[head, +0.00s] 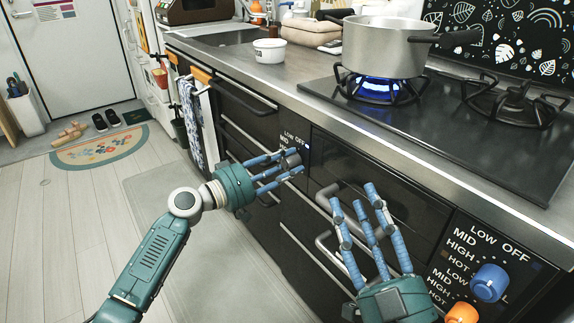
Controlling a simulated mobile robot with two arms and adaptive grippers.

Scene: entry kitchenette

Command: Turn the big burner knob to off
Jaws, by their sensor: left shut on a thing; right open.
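The big burner knob (291,157) is a dark grey knob on the left control panel, by the LOW, OFF and MID print. My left gripper (286,166) is shut on it, and its blue fingers hide part of the knob and its pointer. The left burner (381,84) burns with a blue flame under a steel pot (384,45). My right gripper (362,215) is open and empty in front of the oven front, its fingers pointing up, apart from the knobs.
A blue knob (489,282) and an orange knob (462,313) sit on the right panel. The right burner (515,100) shows no flame. Bar handles (327,198) stick out near both grippers. A white bowl (269,51) stands on the counter. The floor at left is mostly clear.

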